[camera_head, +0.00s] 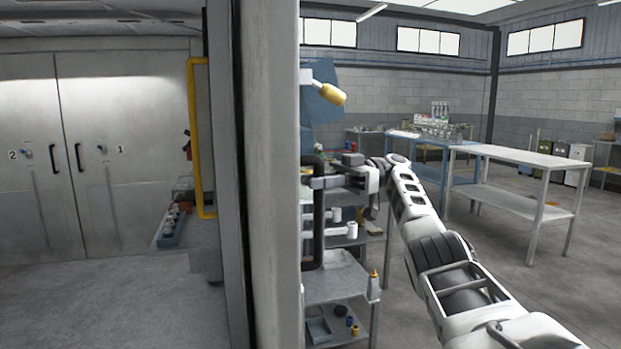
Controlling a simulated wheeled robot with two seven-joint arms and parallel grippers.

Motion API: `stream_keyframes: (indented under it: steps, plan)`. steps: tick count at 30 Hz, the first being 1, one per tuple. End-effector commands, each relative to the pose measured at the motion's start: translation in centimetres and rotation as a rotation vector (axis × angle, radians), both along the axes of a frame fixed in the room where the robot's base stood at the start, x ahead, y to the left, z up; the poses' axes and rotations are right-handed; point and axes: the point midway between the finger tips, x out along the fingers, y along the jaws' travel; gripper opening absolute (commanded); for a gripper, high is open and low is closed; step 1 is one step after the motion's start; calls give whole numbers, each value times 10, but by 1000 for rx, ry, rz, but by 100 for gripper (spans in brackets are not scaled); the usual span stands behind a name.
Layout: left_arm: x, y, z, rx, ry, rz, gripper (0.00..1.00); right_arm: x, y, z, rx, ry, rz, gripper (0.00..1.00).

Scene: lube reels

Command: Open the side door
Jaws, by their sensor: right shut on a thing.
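The side door (272,180) stands upright in the middle of the view, seen nearly edge-on as a tall pale grey panel. A dark vertical bar handle (318,240) sticks out on its right side. My right gripper (320,183) comes in from the right and is shut on the upper part of this handle. The fingers partly cover the bar there. To the left of the panel I see into a grey interior space. My left gripper is not in view.
Behind my right gripper stands a shelf rack (345,283) with small items. A white workbench (525,158) is farther right, with open floor around it.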

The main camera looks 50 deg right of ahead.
Motion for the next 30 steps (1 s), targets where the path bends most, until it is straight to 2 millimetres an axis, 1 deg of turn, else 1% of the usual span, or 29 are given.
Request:
stream_keyframes:
  steps: [7, 8, 9, 10, 17, 20, 23, 27, 28, 30]
  plan:
    - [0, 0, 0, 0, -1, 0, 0, 0, 0, -1, -3, 1, 1, 0]
    - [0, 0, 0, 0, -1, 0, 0, 0, 0, -1, -3, 1, 1, 22]
    - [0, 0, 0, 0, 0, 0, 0, 0, 0, -1, -3, 1, 1, 34]
    - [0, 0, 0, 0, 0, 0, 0, 0, 0, -1, -3, 1, 1, 39]
    - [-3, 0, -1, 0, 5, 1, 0, 0, 0, 0, -3, 1, 0, 39]
    - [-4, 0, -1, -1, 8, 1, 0, 0, 0, 3, -2, 0, 0, 39]
    - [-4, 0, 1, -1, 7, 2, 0, 0, 0, 13, -3, -1, 0, 39]
    - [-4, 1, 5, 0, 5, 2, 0, -2, 0, 36, -4, -4, -1, 39]
    - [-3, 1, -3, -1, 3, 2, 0, -3, 3, 32, -6, -1, 0, 39]
    - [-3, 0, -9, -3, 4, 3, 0, -7, 8, 38, -8, -2, 2, 39]
